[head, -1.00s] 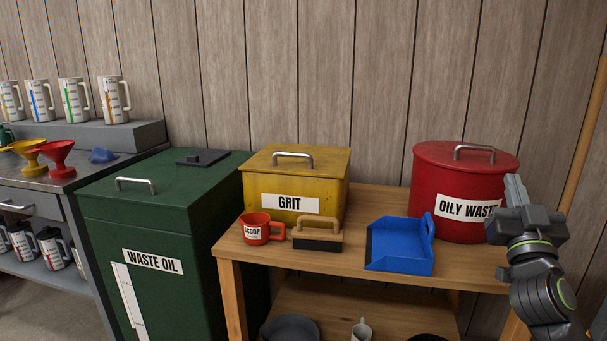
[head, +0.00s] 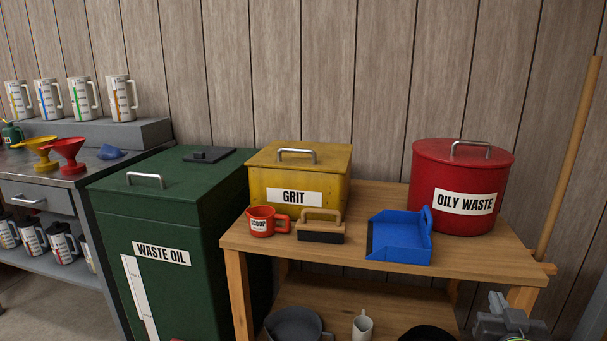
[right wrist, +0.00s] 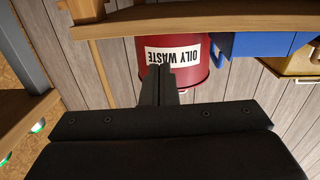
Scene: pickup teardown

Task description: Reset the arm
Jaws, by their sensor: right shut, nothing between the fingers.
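My right gripper (head: 497,300) is low at the bottom right of the head view, in front of the wooden bench's right end and below its top. In the right wrist view its fingers (right wrist: 160,72) are together with nothing between them. They overlap the red oily waste bin (right wrist: 196,62) in that picture, which appears upside down. In the head view the oily waste bin (head: 462,190) stands lidded on the bench (head: 480,250). My left gripper is not in view.
A blue dustpan (head: 400,240), a brush (head: 320,228), a red scoop cup (head: 265,222) and a yellow grit box (head: 330,182) sit on the bench. A green waste oil bin (head: 190,225) stands left. A wooden pole (head: 570,160) leans at right.

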